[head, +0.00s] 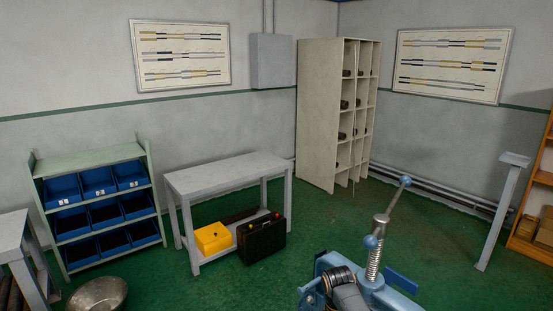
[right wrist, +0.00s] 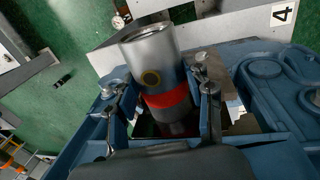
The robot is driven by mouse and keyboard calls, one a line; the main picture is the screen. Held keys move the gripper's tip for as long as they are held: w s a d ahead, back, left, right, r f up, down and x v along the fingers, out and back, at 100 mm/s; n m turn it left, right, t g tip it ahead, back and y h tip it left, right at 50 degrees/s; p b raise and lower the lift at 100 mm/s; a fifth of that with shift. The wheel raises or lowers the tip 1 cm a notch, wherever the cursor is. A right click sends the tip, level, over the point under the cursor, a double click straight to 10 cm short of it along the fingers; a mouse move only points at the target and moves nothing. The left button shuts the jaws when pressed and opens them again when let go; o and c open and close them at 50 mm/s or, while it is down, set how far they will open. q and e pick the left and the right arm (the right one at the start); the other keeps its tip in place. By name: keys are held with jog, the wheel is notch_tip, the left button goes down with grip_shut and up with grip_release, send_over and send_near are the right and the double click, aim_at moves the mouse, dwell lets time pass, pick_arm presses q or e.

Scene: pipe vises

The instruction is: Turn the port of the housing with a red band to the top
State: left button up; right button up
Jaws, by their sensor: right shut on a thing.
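The housing with a red band (right wrist: 152,62) is a grey metal cylinder in the right wrist view. Its red band (right wrist: 166,102) lies between the fingers of my right gripper (right wrist: 164,92), which are shut on it from both sides. The lower end of the housing is hidden by the gripper. A blue pipe vise (head: 378,292) with a screw and a ball-ended handle stands at the bottom of the head view. My left gripper is not in view.
Blue vise metal (right wrist: 270,80) lies close to the right of the gripper. A plate marked 4 (right wrist: 283,15) is behind it. Farther off are a grey table (head: 228,172), a bin rack (head: 90,158) and a tall shelf (head: 318,115). Green floor lies open between.

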jog(key=o, duration=1.4)
jog(key=shift+c, duration=0.2)
